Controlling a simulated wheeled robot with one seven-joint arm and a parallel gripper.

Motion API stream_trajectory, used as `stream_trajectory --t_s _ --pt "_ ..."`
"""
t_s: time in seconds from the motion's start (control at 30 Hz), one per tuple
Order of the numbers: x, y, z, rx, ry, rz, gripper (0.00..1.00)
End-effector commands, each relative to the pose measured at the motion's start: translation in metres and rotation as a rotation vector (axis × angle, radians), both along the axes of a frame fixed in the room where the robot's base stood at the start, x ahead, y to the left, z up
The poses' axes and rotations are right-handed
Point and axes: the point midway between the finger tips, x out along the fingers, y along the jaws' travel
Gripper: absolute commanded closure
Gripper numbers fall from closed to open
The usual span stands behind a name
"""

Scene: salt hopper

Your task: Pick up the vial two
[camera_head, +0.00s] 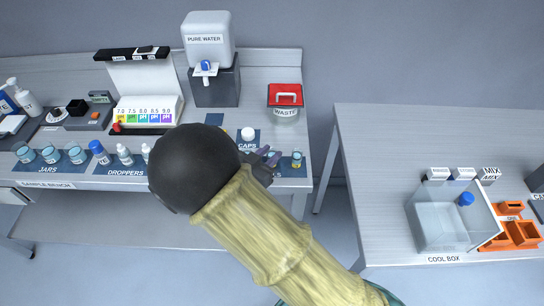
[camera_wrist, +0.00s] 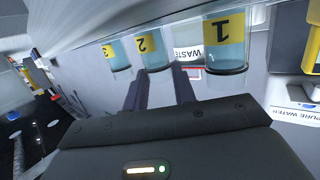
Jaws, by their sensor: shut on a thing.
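Vial two (camera_wrist: 154,52) is a clear tube of bluish liquid with a yellow label marked 2. In the wrist view it stands at the tips of my gripper (camera_wrist: 160,78), which is shut on it. Vial one (camera_wrist: 228,50) is to its right and vial three (camera_wrist: 118,56) to its left, both apart from the fingers. In the head view my gripper (camera_head: 268,158) is at the bench's right front, with my arm hiding much of it. One yellow-labelled vial (camera_head: 296,160) shows just right of the gripper; its number is too small to read.
Behind the gripper are a white cap (camera_head: 248,133) on the caps mat, a red-lidded waste bin (camera_head: 285,98) and the pure water dispenser (camera_head: 210,60). Jars (camera_head: 50,154) and droppers line the left bench front. A gap separates the right table, which holds the cool box (camera_head: 438,228).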

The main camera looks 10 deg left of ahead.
Motion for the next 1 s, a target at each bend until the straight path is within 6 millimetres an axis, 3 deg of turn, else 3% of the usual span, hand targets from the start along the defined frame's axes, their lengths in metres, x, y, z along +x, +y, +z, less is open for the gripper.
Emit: stream_trajectory --t_s 0.27,0.7,1.0 --pt "0.000 0.000 0.009 0.002 0.000 0.000 0.96" --pt "0.001 -0.002 0.083 0.005 -0.001 -0.005 0.96" --pt "0.001 -0.001 0.100 0.000 0.000 -0.001 0.96"
